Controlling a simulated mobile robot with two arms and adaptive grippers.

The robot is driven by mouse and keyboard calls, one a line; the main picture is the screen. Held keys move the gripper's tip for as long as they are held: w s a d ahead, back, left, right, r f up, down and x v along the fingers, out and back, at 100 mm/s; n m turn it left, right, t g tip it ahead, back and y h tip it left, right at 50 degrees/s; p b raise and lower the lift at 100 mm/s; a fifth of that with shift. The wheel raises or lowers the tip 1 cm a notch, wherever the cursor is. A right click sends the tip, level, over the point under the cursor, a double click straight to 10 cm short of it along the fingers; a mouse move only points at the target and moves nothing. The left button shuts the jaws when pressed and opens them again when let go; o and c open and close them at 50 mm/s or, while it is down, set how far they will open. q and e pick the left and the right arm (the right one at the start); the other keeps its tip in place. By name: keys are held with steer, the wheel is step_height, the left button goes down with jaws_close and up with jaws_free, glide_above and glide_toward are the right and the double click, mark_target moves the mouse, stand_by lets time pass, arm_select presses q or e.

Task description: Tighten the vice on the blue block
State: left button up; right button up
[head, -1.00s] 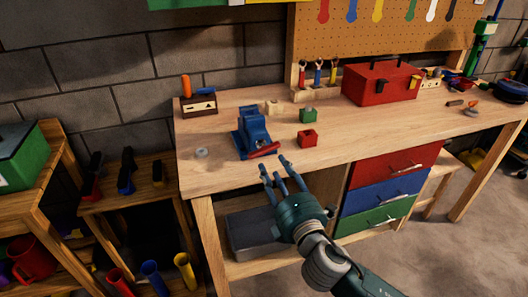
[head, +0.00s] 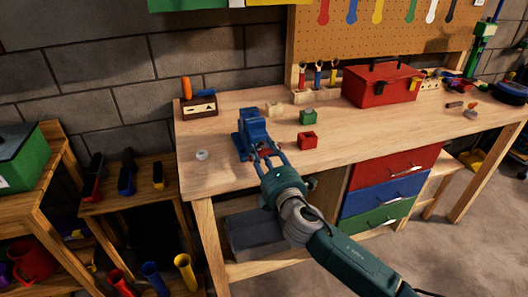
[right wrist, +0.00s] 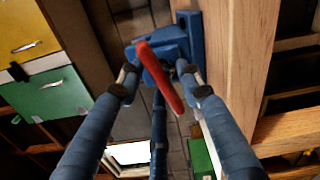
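The blue vice (head: 251,124) stands on the workbench near its front edge, left of the middle. Its red handle (right wrist: 160,76) points toward my right wrist camera. In the head view the handle is mostly hidden behind my gripper. My right gripper (head: 268,156) is at the front of the vice. In the right wrist view its fingers (right wrist: 158,75) stand apart on both sides of the red handle, with gaps visible, so it looks open around it. I cannot pick out the blue block from the blue vice. My left gripper is not in view.
A red block (head: 308,141) and a green block (head: 308,117) sit right of the vice. A pale ring (head: 202,155) lies to its left. A red toolbox (head: 380,85) stands further right. Coloured drawers (head: 385,192) are under the workbench (head: 365,130).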

jaws_close()
steer(key=shift+m, duration=0.3)
steer(key=shift+m+b, duration=0.3)
steer(key=shift+m, duration=0.9)
steer(key=m, duration=0.2)
steer(key=shift+w+m, duration=0.1)
steer(key=shift+m, duration=0.3)
steer(key=m, duration=0.5)
steer(key=shift+w+d+f, duration=0.1)
steer(key=shift+d, duration=0.05)
steer(key=m+p, duration=0.1)
steer(key=m, duration=0.2)
steer(key=shift+f, duration=0.15)
steer(key=shift+f+m, duration=0.15)
steer(key=shift+m, duration=0.35)
steer(key=shift+d+f, duration=0.1)
